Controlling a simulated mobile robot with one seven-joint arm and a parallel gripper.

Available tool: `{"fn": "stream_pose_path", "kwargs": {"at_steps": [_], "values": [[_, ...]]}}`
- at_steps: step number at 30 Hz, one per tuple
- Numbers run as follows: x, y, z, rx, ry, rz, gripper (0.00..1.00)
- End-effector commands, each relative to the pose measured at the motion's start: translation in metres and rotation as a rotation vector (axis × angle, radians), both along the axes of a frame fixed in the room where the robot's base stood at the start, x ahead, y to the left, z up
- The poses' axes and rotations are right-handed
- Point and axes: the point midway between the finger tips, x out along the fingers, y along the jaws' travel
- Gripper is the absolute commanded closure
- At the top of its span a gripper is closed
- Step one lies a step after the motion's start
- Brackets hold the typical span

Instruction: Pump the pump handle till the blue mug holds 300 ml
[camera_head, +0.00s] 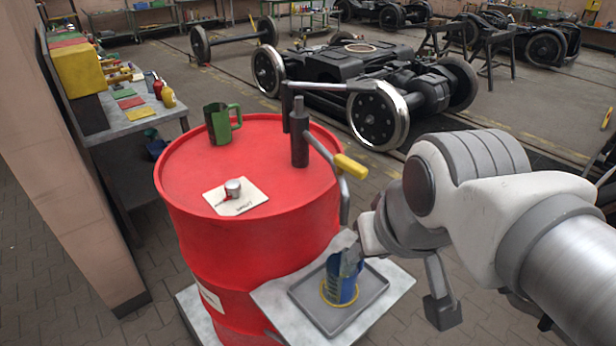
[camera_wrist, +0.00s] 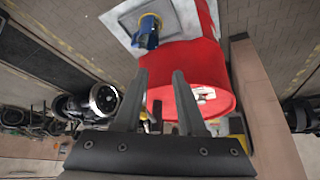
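The red drum (camera_head: 250,240) carries a pump with a dark upright post (camera_head: 299,140). A yellow grip (camera_head: 350,166) is beside the grey pipe (camera_head: 344,200), which bends down toward the blue mug (camera_head: 337,290). The mug stands on a grey tray (camera_head: 372,297) inside a yellow ring; its contents cannot be read. The mug also shows in the wrist view (camera_wrist: 148,38). My gripper (camera_head: 350,252) overlaps the mug's upper part in the head view. In the wrist view, its fingers (camera_wrist: 159,85) are apart, and I see nothing clearly held between them.
A workbench (camera_head: 125,120) with tools stands left. A bogie (camera_head: 340,70) is behind. Paved floor lies left of the drum.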

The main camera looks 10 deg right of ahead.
Motion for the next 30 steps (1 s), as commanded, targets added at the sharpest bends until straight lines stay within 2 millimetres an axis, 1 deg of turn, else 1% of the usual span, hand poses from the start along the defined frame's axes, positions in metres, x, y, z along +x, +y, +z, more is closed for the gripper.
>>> {"fn": "stream_pose_path", "kwargs": {"at_steps": [1,6,30], "values": [[0.0001,0.0000,0.0000,0.000,0.000,0.000,0.71],[0.0001,0.0000,0.0000,0.000,0.000,0.000,1.00],[0.0001,0.0000,0.0000,0.000,0.000,0.000,1.00]]}}
